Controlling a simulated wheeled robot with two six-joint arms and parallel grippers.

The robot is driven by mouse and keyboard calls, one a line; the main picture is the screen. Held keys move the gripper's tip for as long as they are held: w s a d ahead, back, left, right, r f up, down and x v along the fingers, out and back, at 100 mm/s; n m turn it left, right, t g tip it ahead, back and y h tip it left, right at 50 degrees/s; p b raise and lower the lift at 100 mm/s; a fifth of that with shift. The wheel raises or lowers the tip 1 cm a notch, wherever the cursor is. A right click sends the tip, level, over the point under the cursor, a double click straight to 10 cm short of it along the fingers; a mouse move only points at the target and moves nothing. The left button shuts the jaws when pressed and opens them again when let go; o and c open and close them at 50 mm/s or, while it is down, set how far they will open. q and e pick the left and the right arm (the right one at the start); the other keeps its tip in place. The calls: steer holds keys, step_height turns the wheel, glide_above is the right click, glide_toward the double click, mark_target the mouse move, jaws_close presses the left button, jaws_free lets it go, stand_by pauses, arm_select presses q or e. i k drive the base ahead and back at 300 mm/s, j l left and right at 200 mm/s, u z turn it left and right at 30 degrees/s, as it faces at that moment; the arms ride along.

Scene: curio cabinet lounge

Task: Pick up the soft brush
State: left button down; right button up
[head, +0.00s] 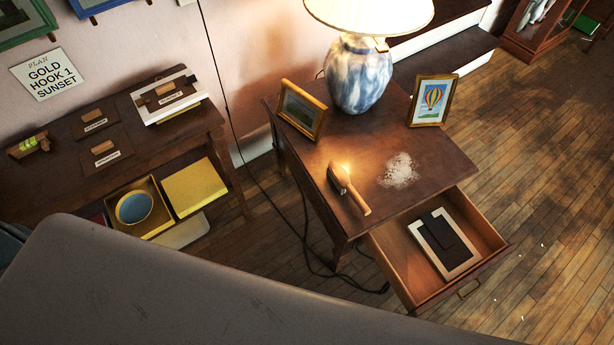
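A brush with a light wooden handle and a dark head (347,187) lies on the brown side table (420,150), near its front left edge. Its handle points toward the lower right. A patch of white powder (399,170) is on the tabletop just right of the brush, apart from it. Neither of my grippers shows in the head view.
A lit lamp (358,72) and two picture frames (302,109) (432,100) stand on the table. Its drawer (470,283) is open and holds a framed item (443,243). A low shelf (185,132) stands left. A dark cable (305,235) runs over the floor. A grey surface fills the lower left.

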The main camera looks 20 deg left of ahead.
mark_target(338, 175)
steer(key=l+u, duration=0.3)
steer(key=l, duration=0.55)
steer(key=l+u, duration=0.25)
steer(key=l, duration=0.6)
